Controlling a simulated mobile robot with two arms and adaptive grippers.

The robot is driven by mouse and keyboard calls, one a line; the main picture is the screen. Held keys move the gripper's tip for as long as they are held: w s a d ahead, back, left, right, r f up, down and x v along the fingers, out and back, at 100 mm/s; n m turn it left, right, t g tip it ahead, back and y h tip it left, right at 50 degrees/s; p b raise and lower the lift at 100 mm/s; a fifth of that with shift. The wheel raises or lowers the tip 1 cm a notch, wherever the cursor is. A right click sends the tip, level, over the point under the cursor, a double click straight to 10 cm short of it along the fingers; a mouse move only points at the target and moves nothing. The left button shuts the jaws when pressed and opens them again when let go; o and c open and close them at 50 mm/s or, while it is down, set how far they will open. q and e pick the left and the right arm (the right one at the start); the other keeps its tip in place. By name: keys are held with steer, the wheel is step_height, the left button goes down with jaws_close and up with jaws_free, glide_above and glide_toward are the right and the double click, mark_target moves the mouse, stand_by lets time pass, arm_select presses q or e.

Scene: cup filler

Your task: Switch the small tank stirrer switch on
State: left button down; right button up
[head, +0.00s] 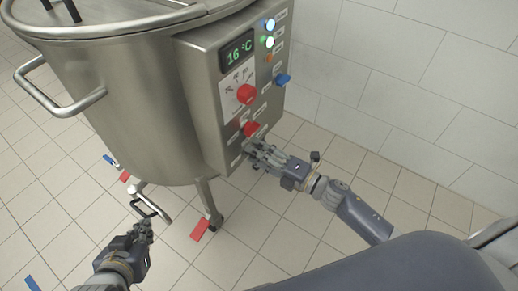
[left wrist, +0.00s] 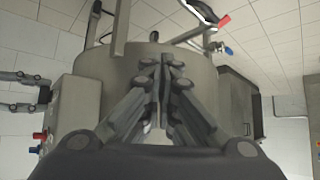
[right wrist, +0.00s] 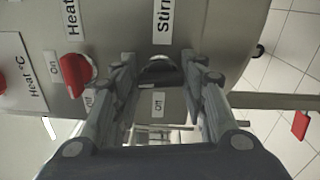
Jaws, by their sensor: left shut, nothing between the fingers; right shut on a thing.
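The small tank (head: 135,85) is a steel vessel with a control box (head: 205,110) on its right side. In the right wrist view the stirrer switch (right wrist: 159,70) is a dark knob between a label beginning "Stir" (right wrist: 163,20) and an "Off" label (right wrist: 158,104). My right gripper (right wrist: 160,68) is shut on this switch, one finger on each side. In the head view my right gripper (head: 252,150) hides the switch at the box's lower part. I cannot tell which way the switch is turned. My left gripper (head: 145,228) is shut and empty, low in front of the tank.
A red heat knob (right wrist: 75,75) sits beside my right fingers. Another red dial (head: 246,94) and a display reading 16 °C (head: 237,50) are above. A tank leg (head: 208,200) stands near my left gripper.

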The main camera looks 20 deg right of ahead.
arm_select(q)
steer(key=s+a+f+g, duration=0.1)
steer(key=s+f+g, duration=0.2)
steer(key=s, duration=0.2)
steer(key=shift+s+a+y+p, duration=0.25)
steer(key=shift+a+y+p, duration=0.15)
arm_select(e)
steer(key=shift+m, duration=0.8)
arm_select(q)
steer(key=shift+f, duration=0.1)
arm_select(e)
steer(key=o, duration=1.1)
steer(key=shift+f, duration=0.1)
steer(key=shift+c, duration=0.2)
steer(key=v, duration=1.2)
steer(key=shift+w, duration=0.1)
